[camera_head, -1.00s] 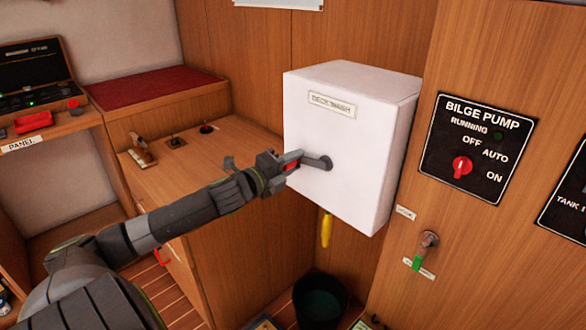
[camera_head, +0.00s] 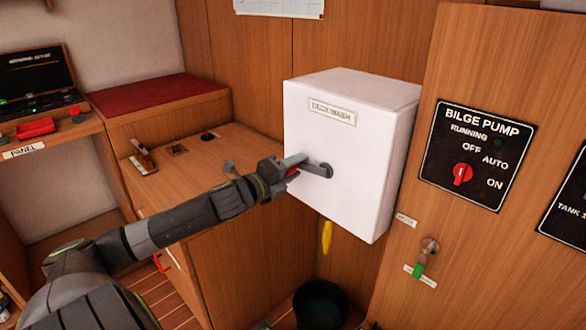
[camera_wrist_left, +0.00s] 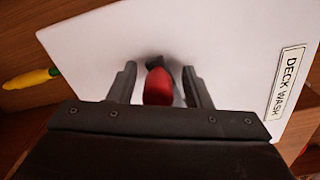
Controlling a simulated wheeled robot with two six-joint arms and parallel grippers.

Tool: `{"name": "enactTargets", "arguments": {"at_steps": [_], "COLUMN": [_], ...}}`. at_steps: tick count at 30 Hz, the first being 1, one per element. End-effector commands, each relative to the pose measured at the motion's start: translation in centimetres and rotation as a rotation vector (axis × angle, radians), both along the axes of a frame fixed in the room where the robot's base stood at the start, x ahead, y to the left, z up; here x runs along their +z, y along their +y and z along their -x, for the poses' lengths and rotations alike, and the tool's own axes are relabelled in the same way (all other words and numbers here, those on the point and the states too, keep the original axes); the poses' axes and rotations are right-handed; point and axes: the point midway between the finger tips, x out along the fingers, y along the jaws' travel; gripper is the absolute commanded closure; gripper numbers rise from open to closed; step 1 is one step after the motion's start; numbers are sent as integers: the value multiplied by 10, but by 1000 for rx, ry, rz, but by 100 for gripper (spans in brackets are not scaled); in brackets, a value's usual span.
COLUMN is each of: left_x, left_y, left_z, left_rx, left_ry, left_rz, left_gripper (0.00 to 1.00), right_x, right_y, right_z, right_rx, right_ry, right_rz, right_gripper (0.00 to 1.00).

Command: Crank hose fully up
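A white box (camera_head: 365,150) labelled DECK WASH is mounted on the wood wall. Its dark crank arm (camera_head: 318,169) points left from the hub and carries a red knob (camera_wrist_left: 158,88). A yellow hose end (camera_head: 327,236) hangs below the box; it also shows at the left of the wrist view (camera_wrist_left: 28,79). My left gripper (camera_head: 292,166) is at the crank's left end. In the left wrist view its fingers (camera_wrist_left: 158,70) stand on both sides of the red knob, with narrow gaps visible. My right gripper is in no view.
A bilge pump panel (camera_head: 476,155) with a red switch is to the right. A green-handled valve (camera_head: 422,262) is below it. A wooden counter (camera_head: 190,165) lies left of the box, under my arm. A dark bucket (camera_head: 320,303) stands on the floor below.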

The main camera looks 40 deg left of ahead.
Motion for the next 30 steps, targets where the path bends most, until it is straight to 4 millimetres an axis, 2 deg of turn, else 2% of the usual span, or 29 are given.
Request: {"name": "enactTargets", "arguments": {"at_steps": [8,20,30], "left_x": [1,3,2], "left_y": [1,3,5], "left_z": [3,27,47], "left_rx": [3,3,6], "left_ry": [1,1,3], "left_rz": [0,-1,-1], "left_gripper": [55,55,55], "right_x": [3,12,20], "right_y": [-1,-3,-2], "right_z": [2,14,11], "right_rx": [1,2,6], "right_ry": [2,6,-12], "right_rz": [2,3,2], "right_gripper": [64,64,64]}}
